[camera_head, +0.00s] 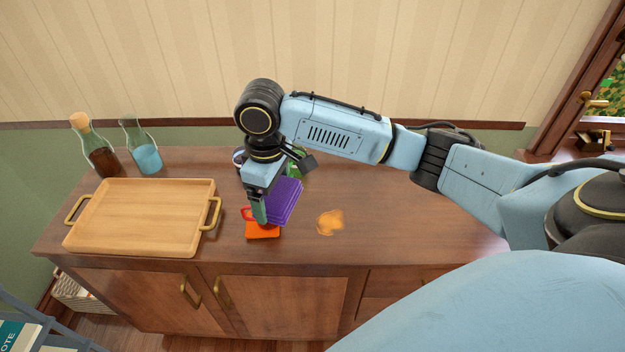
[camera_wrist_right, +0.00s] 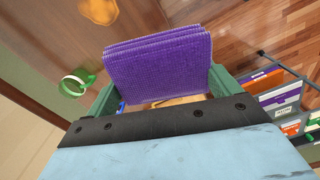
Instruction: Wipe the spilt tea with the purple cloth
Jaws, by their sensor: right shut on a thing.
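The purple cloth (camera_head: 284,200) is a folded, ribbed pad. My right gripper (camera_head: 262,214) is shut on it and holds it above the sideboard. The cloth (camera_wrist_right: 160,60) fills the middle of the right wrist view, between the green fingers. The spilt tea (camera_head: 330,222) is an orange-brown patch on the wood to the right of the cloth. It also shows in the right wrist view (camera_wrist_right: 98,10), beyond the cloth's edge. The cloth appears apart from the spill. My left gripper is not in view.
A wooden tray (camera_head: 145,215) with brass handles lies on the sideboard at left. Two glass bottles, one brown-filled (camera_head: 98,150) and one blue-filled (camera_head: 142,150), stand behind it. An orange-red item (camera_head: 262,231) lies under my gripper. The sideboard's right part (camera_head: 420,220) is clear.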

